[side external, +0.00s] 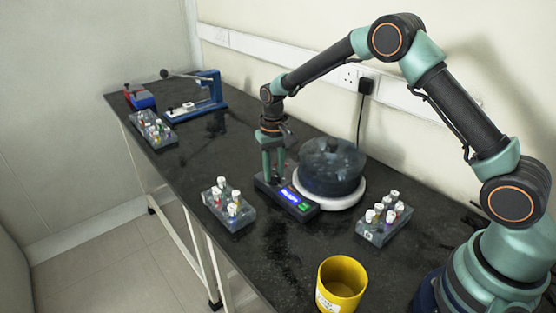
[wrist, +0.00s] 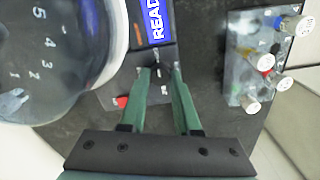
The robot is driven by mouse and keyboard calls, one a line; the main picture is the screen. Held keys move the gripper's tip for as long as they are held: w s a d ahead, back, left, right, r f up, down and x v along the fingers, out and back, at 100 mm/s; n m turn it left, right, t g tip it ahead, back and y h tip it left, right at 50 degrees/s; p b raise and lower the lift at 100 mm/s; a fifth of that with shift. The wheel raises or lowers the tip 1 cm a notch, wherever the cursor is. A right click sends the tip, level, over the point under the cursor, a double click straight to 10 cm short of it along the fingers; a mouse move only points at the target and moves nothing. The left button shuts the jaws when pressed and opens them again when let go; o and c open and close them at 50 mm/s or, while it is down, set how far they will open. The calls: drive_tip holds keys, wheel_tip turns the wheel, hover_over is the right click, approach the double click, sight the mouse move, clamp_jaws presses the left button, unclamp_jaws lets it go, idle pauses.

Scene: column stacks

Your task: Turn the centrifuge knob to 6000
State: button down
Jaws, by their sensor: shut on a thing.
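The centrifuge (side external: 331,170) has a dark, rounded translucent body on a white base. Its control panel (side external: 302,213) has a lit blue display (side external: 290,196), which shows the letters "READ" in the wrist view (wrist: 152,20). My gripper (side external: 273,180) points down at the far left end of this panel. In the wrist view its green fingers (wrist: 159,72) close in around the small dark knob, which lies mostly hidden between the tips. The knob's pointer and any 6000 mark cannot be read. Numbers show on the centrifuge body (wrist: 45,60) in the wrist view.
A tube rack (side external: 229,209) stands left of the panel, and another (side external: 384,222) stands right of the centrifuge. A yellow cup (side external: 341,284) is near the front. A third rack (side external: 153,131) and a blue device (side external: 197,101) are farther back. A red switch (wrist: 122,101) sits beside my fingers.

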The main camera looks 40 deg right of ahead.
sight(274, 174)
drive_tip(key=shift+r, duration=0.1)
drive_tip(key=c, duration=0.6)
unclamp_jaws()
wheel_tip(274, 174, up, 12)
drive_tip(key=shift+r, duration=0.1)
